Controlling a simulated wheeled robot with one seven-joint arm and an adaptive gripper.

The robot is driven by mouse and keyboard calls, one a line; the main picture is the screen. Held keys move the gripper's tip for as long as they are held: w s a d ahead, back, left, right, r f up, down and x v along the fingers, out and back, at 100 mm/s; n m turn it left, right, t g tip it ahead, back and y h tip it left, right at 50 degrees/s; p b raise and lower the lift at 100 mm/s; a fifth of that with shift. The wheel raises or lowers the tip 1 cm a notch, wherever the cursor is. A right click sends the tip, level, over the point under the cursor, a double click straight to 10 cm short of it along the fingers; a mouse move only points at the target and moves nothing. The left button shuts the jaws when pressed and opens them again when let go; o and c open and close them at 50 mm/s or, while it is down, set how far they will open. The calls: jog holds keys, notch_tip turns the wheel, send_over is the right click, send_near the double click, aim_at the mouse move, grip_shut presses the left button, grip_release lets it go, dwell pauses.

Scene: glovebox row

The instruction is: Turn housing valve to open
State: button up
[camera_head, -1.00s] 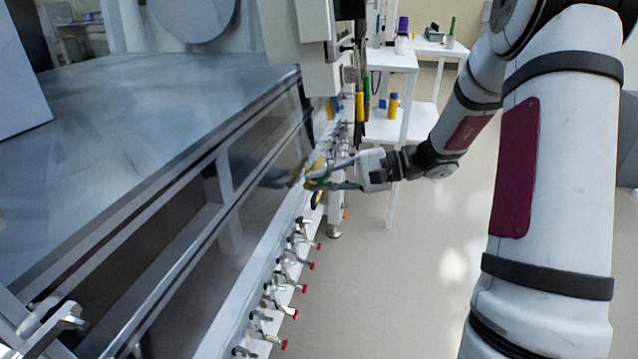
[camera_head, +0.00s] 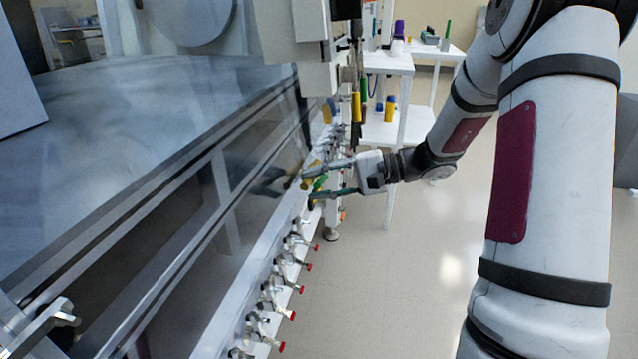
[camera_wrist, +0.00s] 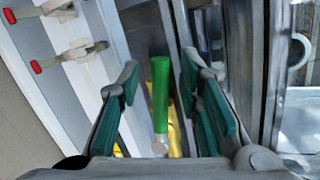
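The housing valve has a green handle (camera_head: 320,182) at the front edge of the glovebox housing. In the wrist view the green handle (camera_wrist: 160,92) stands lengthwise between my fingers, with a pale round end near the bottom. A yellow part (camera_wrist: 174,140) shows behind it and is partly hidden. My gripper (camera_head: 318,184) is open, with its two green-padded fingers on either side of the handle. In the wrist view my gripper (camera_wrist: 162,85) shows gaps on both sides of the handle, with no clear contact.
Several clamps with red tips (camera_head: 292,315) line the housing's lower edge; some also show in the wrist view (camera_wrist: 72,52). Yellow and green handles (camera_head: 357,105) hang behind my gripper. A white table (camera_head: 395,65) stands further back.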

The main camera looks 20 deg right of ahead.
jog(key=v, duration=1.2)
